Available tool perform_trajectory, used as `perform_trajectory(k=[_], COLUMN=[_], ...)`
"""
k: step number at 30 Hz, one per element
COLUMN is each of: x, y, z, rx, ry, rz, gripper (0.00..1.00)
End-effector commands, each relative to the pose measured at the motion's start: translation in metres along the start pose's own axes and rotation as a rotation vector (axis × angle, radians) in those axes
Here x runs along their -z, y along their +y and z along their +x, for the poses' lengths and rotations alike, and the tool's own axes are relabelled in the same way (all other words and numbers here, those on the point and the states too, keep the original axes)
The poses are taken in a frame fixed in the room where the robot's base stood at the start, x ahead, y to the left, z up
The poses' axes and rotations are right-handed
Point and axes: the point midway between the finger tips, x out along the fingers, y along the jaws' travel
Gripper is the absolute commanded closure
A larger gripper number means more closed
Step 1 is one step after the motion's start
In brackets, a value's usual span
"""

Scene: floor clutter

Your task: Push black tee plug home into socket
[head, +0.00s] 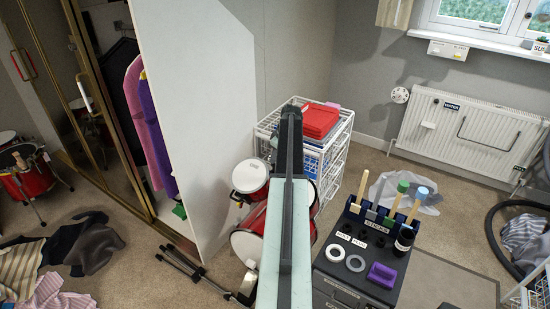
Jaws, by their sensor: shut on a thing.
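My arm rises from the bottom middle of the head view, with a pale green link and a dark far part. My gripper cannot be made out; the arm's dark end covers that area. I cannot pick out a black tee plug or its socket. A black organiser box (344,262) labelled STICKS stands right of my arm.
A white wire rack (337,165) with a red box (320,121) and a red drum set (250,176) stand behind my arm. A white panel (199,120) and open wardrobe are left. Clothes lie on the left floor. A radiator (470,135) and black hose (493,232) are right.

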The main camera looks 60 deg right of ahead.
Motion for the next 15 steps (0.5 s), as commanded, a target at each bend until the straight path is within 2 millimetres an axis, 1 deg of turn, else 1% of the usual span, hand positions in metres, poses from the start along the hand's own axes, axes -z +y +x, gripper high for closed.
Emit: perform_trajectory(k=[15], x=[-0.003], y=[-0.001], z=[0.013], rx=[0.0], ry=[0.0], rz=[-0.001], gripper=[1.0])
